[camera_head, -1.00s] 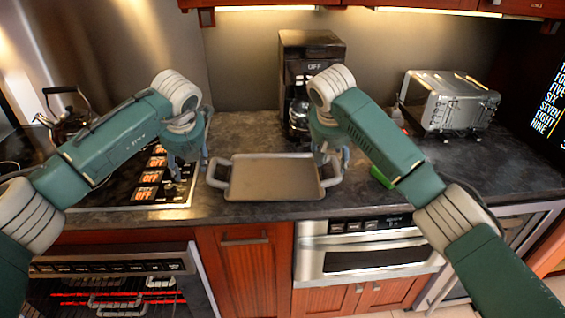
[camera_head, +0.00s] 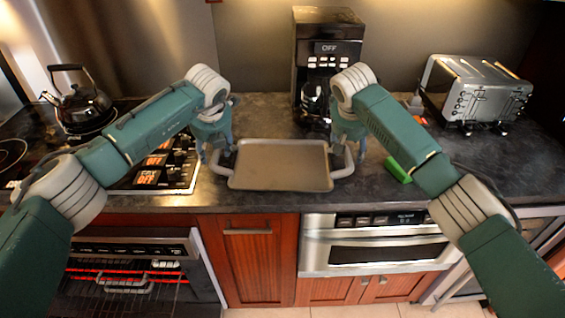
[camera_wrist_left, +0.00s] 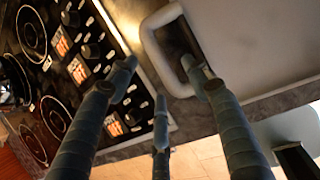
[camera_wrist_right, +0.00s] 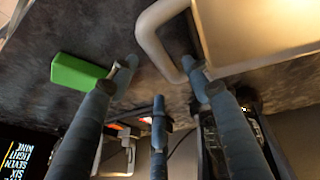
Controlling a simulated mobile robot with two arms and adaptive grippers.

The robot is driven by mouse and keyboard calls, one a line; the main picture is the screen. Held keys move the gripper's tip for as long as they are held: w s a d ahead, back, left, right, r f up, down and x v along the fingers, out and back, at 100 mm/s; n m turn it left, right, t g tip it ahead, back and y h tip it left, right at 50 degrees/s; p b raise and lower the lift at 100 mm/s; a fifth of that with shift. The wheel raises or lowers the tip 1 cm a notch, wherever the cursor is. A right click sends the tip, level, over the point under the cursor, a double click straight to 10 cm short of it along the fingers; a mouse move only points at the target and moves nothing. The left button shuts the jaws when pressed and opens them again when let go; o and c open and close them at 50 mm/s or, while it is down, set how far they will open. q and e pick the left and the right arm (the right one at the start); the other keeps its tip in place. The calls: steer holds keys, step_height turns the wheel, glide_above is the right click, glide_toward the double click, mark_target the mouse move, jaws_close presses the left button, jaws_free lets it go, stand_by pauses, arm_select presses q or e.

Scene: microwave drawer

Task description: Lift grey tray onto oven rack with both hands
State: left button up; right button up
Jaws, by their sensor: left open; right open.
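The grey tray (camera_head: 280,165) lies flat on the dark counter, with a light loop handle at each end. My left gripper (camera_head: 216,158) is open at the left handle. In the left wrist view its fingers (camera_wrist_left: 160,75) appear either side of the handle bar (camera_wrist_left: 152,48), one over the loop's opening. My right gripper (camera_head: 345,150) is open at the right handle. In the right wrist view its fingers (camera_wrist_right: 160,75) spread around the handle (camera_wrist_right: 152,42) likewise. Contact cannot be told. The oven rack (camera_head: 120,284) shows at lower left, below glowing red elements.
The cooktop (camera_head: 160,172) is left of the tray, with a kettle (camera_head: 82,108) on it. A coffee maker (camera_head: 328,50) stands behind the tray. A green block (camera_head: 398,170) and a toaster (camera_head: 475,92) are to the right. A microwave drawer (camera_head: 375,250) sits under the counter.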

mark_target(213, 156)
arm_select(q)
steer(key=x, duration=0.4)
steer(key=shift+a+f, duration=0.2)
steer(key=shift+f, duration=0.1)
arm_select(e)
steer(key=x, duration=0.4)
steer(key=shift+f, duration=0.3)
arm_select(q)
steer(key=shift+w+f, duration=0.2)
steer(key=shift+f, duration=0.15)
arm_select(e)
steer(key=shift+w+f, duration=0.2)
steer(key=shift+f, duration=0.15)
arm_select(q)
steer(key=shift+r, duration=0.1)
arm_select(e)
steer(key=shift+r, duration=0.1)
arm_select(q)
steer(key=shift+s, duration=0.1)
steer(key=shift+c, duration=0.3)
arm_select(e)
steer(key=shift+s, duration=0.1)
steer(key=shift+c, duration=0.3)
arm_select(q)
jaws_close()
arm_select(e)
jaws_close()
